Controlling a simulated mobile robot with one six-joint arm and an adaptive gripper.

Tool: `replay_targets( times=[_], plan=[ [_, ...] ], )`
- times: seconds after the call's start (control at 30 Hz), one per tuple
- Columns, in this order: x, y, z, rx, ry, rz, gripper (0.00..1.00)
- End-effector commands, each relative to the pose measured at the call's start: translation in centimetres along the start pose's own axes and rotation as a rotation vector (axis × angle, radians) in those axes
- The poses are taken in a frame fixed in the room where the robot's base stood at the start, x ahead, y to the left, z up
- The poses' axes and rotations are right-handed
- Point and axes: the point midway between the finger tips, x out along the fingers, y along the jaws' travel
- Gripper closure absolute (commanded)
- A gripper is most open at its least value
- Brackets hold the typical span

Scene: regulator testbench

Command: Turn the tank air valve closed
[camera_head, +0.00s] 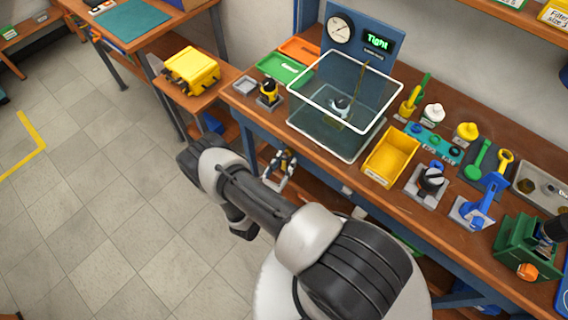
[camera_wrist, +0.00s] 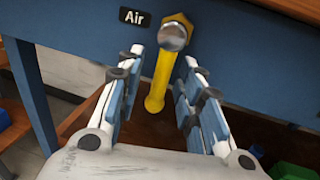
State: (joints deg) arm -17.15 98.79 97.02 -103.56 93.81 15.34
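The air valve has a round metal hub (camera_wrist: 174,36) on a blue panel, beside a black label (camera_wrist: 134,17) reading "Air". Its yellow handle (camera_wrist: 158,85) points down from the hub, tilted slightly to the left. My gripper (camera_wrist: 165,65) is open, with one finger on each side of the handle. I see gaps between the handle and both fingers, and nothing is held. In the head view my gripper (camera_head: 281,165) is at the front side of the workbench, below its top edge. I cannot make out the valve there.
The wooden workbench (camera_head: 240,107) holds a clear tank (camera_head: 312,122), a yellow bin (camera_head: 391,157) and several tools and fittings. A yellow case (camera_head: 191,68) is on a lower surface at the left. The tiled floor (camera_head: 100,210) at left is clear.

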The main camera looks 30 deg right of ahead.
Motion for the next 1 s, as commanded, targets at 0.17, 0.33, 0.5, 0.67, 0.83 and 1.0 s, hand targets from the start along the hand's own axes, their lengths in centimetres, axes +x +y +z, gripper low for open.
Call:
replay_targets(
  times=[0.17,0.33,0.5,0.67,0.83,1.0],
  plan=[
    [-0.02,0.01,0.01,0.000,0.000,0.000,0.72],
    [-0.03,0.01,0.00,0.000,0.000,0.000,0.83],
    [-0.03,0.01,0.00,0.000,0.000,0.000,0.94],
    [-0.04,0.00,-0.01,0.000,0.000,0.000,1.00],
    [-0.04,-0.01,-0.01,0.000,0.000,-0.001,1.00],
    [-0.04,-0.01,-0.01,0.000,0.000,-0.001,1.00]
  ],
)
